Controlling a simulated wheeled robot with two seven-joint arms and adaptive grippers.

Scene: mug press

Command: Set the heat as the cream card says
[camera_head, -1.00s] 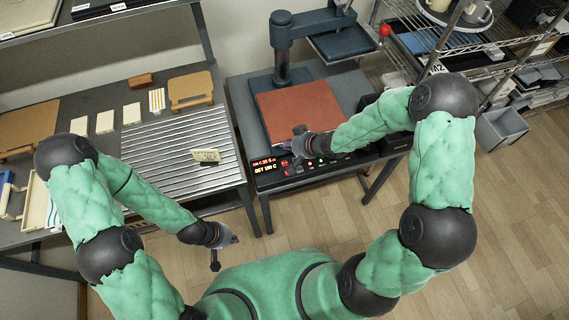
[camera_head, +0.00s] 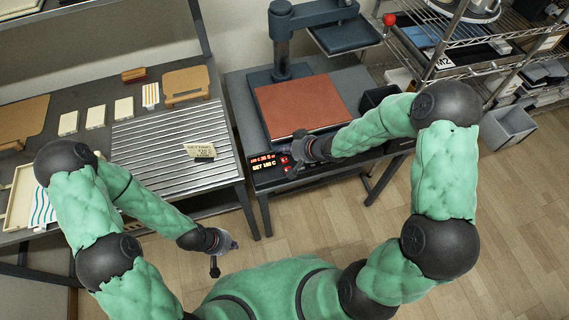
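A small cream card (camera_head: 200,150) stands on the ribbed metal plate of the left table; its print is too small to read surely. The heat press has a red-brown pad (camera_head: 300,105) and a front control panel with a lit display (camera_head: 264,163). Its lower orange line starts with SET and shows a blurred number and C. My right gripper (camera_head: 290,163) is over the panel just right of the display and hides most of the buttons; contact and finger opening are unclear. My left gripper (camera_head: 224,254) hangs in front of the left table, away from the press, its fingers unclear.
The ribbed plate (camera_head: 165,160) fills the left table's right part. Pale blocks (camera_head: 95,117) and wooden boards lie behind and left of it. A red knob (camera_head: 390,19) is on the press's lever. A wire rack (camera_head: 460,45) and a grey bin (camera_head: 508,128) stand right.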

